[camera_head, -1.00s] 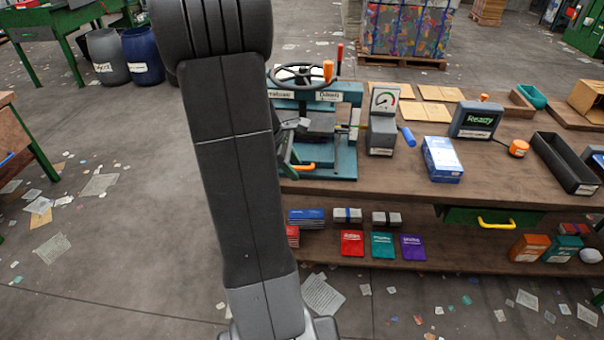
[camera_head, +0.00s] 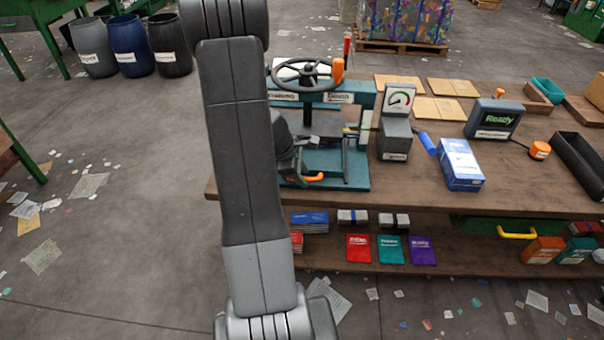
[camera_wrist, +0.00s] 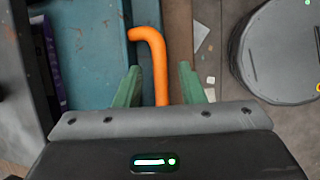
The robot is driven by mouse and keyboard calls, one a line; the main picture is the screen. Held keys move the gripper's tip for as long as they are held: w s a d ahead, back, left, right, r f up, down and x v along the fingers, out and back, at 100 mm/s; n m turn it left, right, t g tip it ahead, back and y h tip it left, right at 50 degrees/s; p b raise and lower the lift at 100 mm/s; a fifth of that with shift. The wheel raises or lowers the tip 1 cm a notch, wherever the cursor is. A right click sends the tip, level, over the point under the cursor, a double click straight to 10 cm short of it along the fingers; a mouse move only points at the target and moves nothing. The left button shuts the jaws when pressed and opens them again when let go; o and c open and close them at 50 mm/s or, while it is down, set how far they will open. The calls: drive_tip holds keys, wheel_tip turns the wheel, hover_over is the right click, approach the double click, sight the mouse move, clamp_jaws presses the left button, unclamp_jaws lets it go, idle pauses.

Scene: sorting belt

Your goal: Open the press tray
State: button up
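The teal press (camera_head: 352,178) stands on the left end of the wooden bench, with a handwheel on top. An orange bent handle (camera_head: 314,178) sticks out low at its front. In the wrist view the handle (camera_wrist: 150,38) runs down between the two green fingers of my gripper (camera_wrist: 159,68). The fingers are apart, with a visible gap on each side of the handle. In the head view my arm covers the left side of the press and much of the gripper. The tray itself is largely hidden.
A gauge box (camera_head: 396,138), a blue box (camera_head: 460,168) and a "Ready" display (camera_head: 493,120) stand right of the press. The shelf below holds red, teal and purple packets (camera_head: 422,251). Floor left of the bench is open, with scattered paper.

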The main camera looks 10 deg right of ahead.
clamp_jaws()
drive_tip(key=s+a+b, duration=0.2)
drive_tip(key=s, duration=0.6)
drive_tip(key=s+a+b, duration=0.2)
drive_tip(key=s+b, duration=0.1)
drive_tip(key=s, duration=0.5)
drive_tip(key=shift+s+a, duration=0.35)
drive_tip(key=shift+a, duration=0.05)
unclamp_jaws()
